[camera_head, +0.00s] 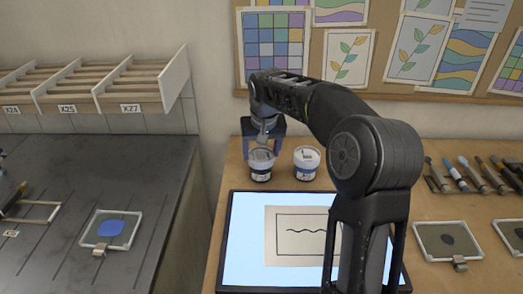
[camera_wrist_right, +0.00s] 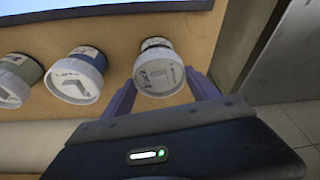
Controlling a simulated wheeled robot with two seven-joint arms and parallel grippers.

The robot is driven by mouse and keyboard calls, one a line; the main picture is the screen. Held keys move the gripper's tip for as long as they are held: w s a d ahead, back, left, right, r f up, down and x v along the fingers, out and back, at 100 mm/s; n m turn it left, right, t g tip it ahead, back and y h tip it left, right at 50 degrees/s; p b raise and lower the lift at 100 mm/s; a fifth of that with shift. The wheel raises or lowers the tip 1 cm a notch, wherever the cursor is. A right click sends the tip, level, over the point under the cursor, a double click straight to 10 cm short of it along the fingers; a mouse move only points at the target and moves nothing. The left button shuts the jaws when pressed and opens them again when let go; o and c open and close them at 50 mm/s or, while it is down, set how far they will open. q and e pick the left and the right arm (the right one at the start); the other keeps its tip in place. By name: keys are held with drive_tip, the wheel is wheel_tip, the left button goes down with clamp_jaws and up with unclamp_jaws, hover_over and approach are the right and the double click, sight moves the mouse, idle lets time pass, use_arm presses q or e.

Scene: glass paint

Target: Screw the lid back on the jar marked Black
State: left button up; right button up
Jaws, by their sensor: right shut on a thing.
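The jar with a black band (camera_head: 261,175) stands at the back of the wooden table, left of a second jar. A pale lid (camera_head: 262,155) sits at its mouth; in the right wrist view the lid (camera_wrist_right: 160,80) faces the camera and the jar's dark-banded body (camera_wrist_right: 156,44) shows behind it. My right gripper (camera_head: 264,146) reaches down from above with its fingers on either side of the lid, shut on it. In the right wrist view the fingers (camera_wrist_right: 161,92) flank the lid. I cannot tell how tightly the lid is seated. My left gripper is not in view.
A jar with a blue band and white lid (camera_head: 307,163) stands close to the right. The right wrist view also shows a green jar (camera_wrist_right: 16,82). A lit panel (camera_head: 240,235) with a drawing lies in front. Brushes and pens (camera_head: 470,172) lie at right.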

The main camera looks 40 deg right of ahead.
drive_tip(key=shift+f, duration=0.15)
drive_tip(key=m+h, duration=0.1)
drive_tip(key=m, duration=0.2)
drive_tip(key=shift+a+g, duration=0.15)
drive_tip(key=shift+g, duration=0.15)
drive_tip(key=shift+m+p, duration=0.3)
drive_tip(key=shift+m, duration=0.8)
drive_tip(key=m+g+p, duration=0.1)
drive_tip(key=m, duration=0.1)
drive_tip(key=shift+w+m+h, duration=0.1)
drive_tip(key=shift+m+h, duration=0.3)
drive_tip(key=shift+m+g+p, duration=0.3)
drive_tip(key=shift+m, duration=0.8)
